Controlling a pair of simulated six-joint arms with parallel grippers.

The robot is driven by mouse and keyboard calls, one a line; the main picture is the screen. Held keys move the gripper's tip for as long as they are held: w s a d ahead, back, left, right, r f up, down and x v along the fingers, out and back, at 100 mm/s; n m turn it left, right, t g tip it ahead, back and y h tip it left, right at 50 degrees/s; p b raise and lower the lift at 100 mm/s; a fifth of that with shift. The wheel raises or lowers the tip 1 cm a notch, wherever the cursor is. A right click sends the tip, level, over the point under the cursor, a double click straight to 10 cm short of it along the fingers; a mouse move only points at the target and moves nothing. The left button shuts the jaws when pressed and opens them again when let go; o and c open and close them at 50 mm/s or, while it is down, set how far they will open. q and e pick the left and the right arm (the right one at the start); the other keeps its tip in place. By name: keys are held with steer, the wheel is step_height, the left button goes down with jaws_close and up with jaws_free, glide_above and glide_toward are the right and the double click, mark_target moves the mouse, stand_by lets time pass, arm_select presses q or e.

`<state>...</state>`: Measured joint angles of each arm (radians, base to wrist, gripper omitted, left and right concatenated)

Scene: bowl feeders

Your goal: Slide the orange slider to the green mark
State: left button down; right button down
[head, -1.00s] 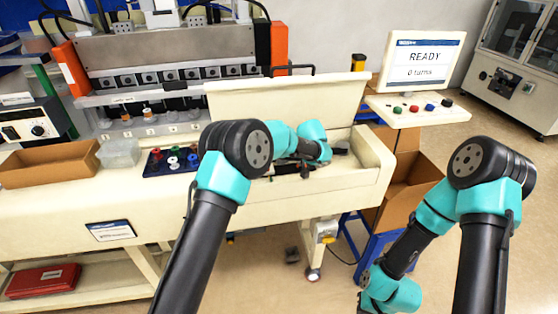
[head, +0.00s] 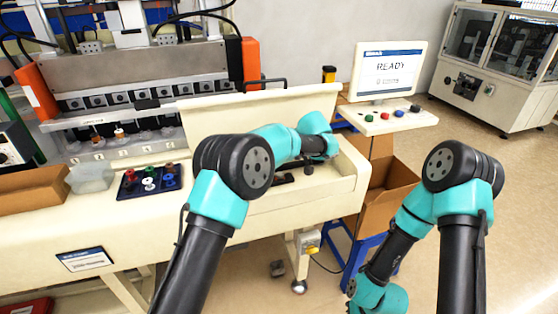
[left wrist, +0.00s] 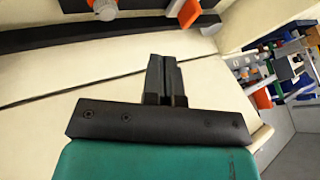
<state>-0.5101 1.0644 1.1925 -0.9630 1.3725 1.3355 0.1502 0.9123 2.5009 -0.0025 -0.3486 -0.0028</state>
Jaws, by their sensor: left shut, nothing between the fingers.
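My left gripper (left wrist: 164,78) is shut and empty above a cream surface in the left wrist view. In the head view it is a small dark shape (head: 308,167) over the cream trough at the machine's right end. A black rail (left wrist: 70,38) crosses the top of the left wrist view, apart from the fingertips. A small orange piece (left wrist: 189,13), which may be the orange slider, stands at this rail, right of a grey round part (left wrist: 105,9). I cannot make out a green mark. My right arm bends down at the right; its gripper is not visible.
A raised cream panel (head: 250,108) stands behind the trough (head: 345,190). A monitor (head: 390,70) reading READY and a button shelf (head: 385,118) are behind to the right. A cardboard box (head: 385,190) is below.

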arm_select(q)
steer(key=shift+a, duration=0.15)
steer(key=s+a+f+n+g+h, duration=0.1)
steer(key=a+n+h, duration=0.3)
steer(key=a, duration=0.3)
steer(key=s+a+f+n+g+h, duration=0.1)
steer(key=a+f+n+h, duration=0.1)
steer(key=a+n+h, duration=0.2)
steer(key=s+a+f+n+g+h, duration=0.1)
steer(key=a+n+h, duration=0.2)
steer(key=a, duration=0.7)
steer(key=shift+s+a+f+n+h, duration=0.2)
steer(key=shift+n+h, duration=0.2)
steer(key=shift+h, duration=0.5)
steer(key=a+r+n+t+h, duration=0.3)
steer(key=a+n, duration=0.2)
steer(key=shift+w+a, duration=0.25)
steer(key=shift+a, duration=0.15)
